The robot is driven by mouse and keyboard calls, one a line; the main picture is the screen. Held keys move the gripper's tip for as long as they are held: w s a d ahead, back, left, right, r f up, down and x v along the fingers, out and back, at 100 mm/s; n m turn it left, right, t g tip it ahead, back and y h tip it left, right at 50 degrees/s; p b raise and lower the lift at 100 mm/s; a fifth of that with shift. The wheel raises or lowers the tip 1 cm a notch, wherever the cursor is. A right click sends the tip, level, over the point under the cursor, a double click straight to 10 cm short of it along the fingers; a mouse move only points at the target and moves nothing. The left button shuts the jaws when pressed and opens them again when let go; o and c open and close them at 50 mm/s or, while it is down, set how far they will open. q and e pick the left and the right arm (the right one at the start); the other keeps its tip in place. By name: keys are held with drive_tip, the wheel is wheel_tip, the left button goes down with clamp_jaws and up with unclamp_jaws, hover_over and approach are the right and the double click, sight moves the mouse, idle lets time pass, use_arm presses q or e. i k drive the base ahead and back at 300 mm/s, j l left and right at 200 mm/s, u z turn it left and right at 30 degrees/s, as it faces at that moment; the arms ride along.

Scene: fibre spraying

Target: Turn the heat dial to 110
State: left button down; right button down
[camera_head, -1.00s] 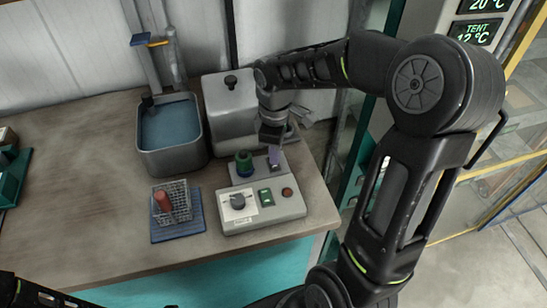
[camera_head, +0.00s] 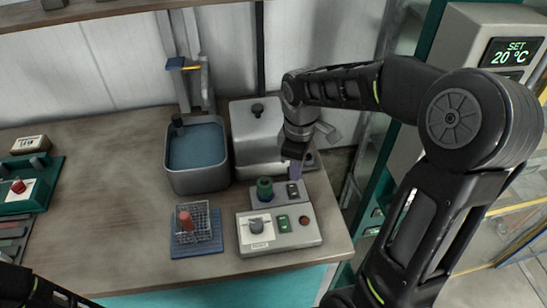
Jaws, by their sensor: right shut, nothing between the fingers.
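A dark dial (camera_head: 256,226) sits on a white plate at the front left of a grey control box (camera_head: 283,240); its markings are too small to read. A display (camera_head: 512,51) on the tall cabinet at the top right reads SET 20 °C. My right gripper (camera_head: 296,168) points down above the back of the control box, behind and right of the dial and apart from it.
A grey machine (camera_head: 256,135) and a water bath (camera_head: 197,150) stand behind. A wire rack (camera_head: 196,222) with a red item stands left. The table's middle left is clear.

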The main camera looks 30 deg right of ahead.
sight(256, 224)
drive_tip(key=k, duration=1)
